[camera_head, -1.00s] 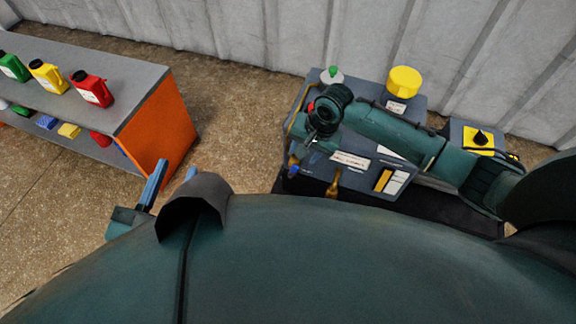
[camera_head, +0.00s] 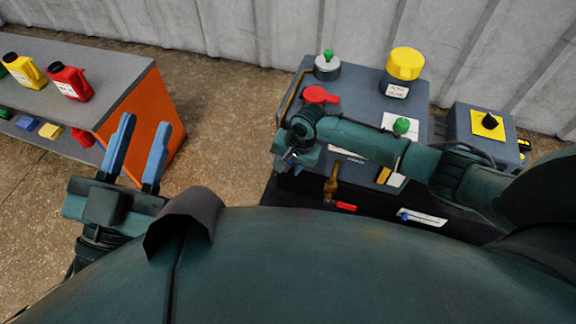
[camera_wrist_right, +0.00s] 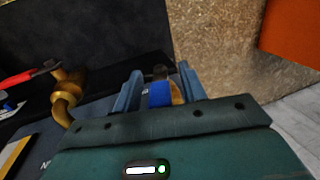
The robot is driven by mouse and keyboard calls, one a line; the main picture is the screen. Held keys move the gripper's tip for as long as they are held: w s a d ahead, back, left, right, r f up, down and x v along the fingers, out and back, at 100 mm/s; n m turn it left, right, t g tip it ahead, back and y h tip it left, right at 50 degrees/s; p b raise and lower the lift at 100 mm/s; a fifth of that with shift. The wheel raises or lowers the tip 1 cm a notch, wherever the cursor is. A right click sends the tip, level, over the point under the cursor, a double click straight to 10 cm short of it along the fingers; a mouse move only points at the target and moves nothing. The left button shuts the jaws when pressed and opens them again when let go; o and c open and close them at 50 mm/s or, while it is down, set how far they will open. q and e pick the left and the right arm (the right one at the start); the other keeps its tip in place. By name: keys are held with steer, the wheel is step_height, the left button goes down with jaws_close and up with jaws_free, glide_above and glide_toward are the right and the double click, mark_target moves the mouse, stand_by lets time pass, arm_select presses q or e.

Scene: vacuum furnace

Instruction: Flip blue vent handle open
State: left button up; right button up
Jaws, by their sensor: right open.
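The blue vent handle (camera_wrist_right: 159,94) shows in the right wrist view, with brass (camera_wrist_right: 177,93) beside it. It lies between the two blue fingers of my right gripper (camera_wrist_right: 160,74), which is open around it. I cannot tell whether a finger touches it. In the head view my right wrist (camera_head: 300,135) is over the machine's left front edge and hides the handle. My left gripper (camera_head: 146,124) is open and empty in the head view, in front of the orange end of the shelf.
The grey machine (camera_head: 350,80) carries a yellow-capped container (camera_head: 404,70), a red knob (camera_head: 320,95) and green knobs. A brass valve (camera_head: 331,188) with a red handle (camera_head: 345,206) sits on its front. The shelf (camera_head: 120,70) holds coloured bottles. Floor lies between them.

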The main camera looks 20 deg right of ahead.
arm_select(q)
steer(key=shift+r, duration=0.1)
arm_select(e)
steer(key=shift+c, duration=0.3)
jaws_close()
steer(key=shift+w+r+p, duration=0.15)
steer(key=shift+r+p, duration=0.05)
steer(key=shift+p, duration=0.15)
steer(key=p, duration=0.3)
steer(key=g+h+p, duration=0.1)
steer(key=p, duration=0.3)
steer(key=shift+w+a+r+h, duration=0.15)
steer(key=shift+w+a+h, duration=0.1)
steer(key=shift+a+h, duration=0.1)
steer(key=shift+f+b, duration=0.2)
steer(key=shift+b, duration=0.1)
arm_select(q)
steer(key=f+y, duration=0.1)
steer(key=f+g+y, duration=0.1)
steer(key=s+n+y, duration=0.1)
steer(key=shift+a+f+g, duration=0.25)
steer(key=shift+f+g, duration=0.05)
steer(key=shift+f, duration=0.1)
arm_select(e)
steer(key=shift+s+a+g+h, duration=0.1)
steer(key=shift+g+h, duration=0.3)
steer(key=shift+h, duration=0.05)
steer(key=shift+s, duration=0.15)
